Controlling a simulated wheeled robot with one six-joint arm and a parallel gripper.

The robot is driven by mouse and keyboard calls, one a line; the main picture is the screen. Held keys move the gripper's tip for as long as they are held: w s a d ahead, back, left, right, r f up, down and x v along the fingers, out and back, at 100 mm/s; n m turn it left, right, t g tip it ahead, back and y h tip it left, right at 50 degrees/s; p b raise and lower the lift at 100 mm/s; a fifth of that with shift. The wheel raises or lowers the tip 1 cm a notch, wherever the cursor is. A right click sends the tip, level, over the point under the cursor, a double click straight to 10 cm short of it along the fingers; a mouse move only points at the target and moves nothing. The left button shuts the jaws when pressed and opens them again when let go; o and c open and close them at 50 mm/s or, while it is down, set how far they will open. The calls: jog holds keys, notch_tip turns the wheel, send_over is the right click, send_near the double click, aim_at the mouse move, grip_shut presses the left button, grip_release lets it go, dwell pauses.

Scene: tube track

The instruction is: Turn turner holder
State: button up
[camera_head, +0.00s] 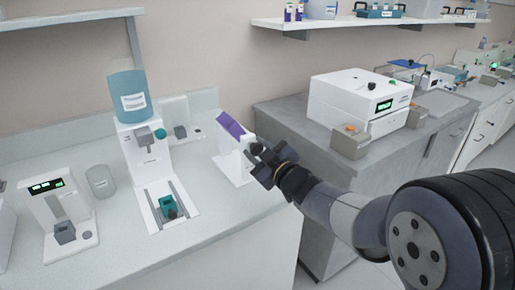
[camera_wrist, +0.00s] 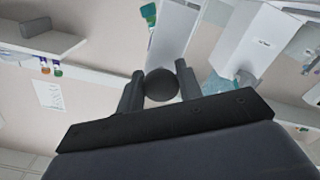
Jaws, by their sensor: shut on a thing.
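The turner, a white stand (camera_head: 228,166) with a tilted purple-topped holder (camera_head: 230,124), is on the left bench near its right edge. My gripper (camera_head: 259,158) reaches it from the right and is at its right side. In the wrist view, my gripper (camera_wrist: 160,88) has its two dark fingers on either side of a dark round knob (camera_wrist: 162,84) and is shut on it. A pale panel (camera_wrist: 171,38) shows behind the knob. In the head view, my gripper covers the knob's side of the stand, so the contact is partly hidden there.
Left of the turner stand a white dispenser with a blue tank (camera_head: 128,97), a clear beaker (camera_head: 100,181) and a small device with a green display (camera_head: 47,195). A white box machine (camera_head: 350,100) is on the grey bench to the right. A gap separates the benches.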

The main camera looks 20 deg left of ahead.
jog(key=shift+f+m, duration=0.15)
jog(key=shift+m, duration=0.25)
dwell(0.3)
jog(key=o, duration=0.8)
jog(key=shift+d, duration=0.1)
jog(key=v, duration=1)
jog(key=shift+s+d, duration=0.2)
jog(key=shift+o, duration=0.3)
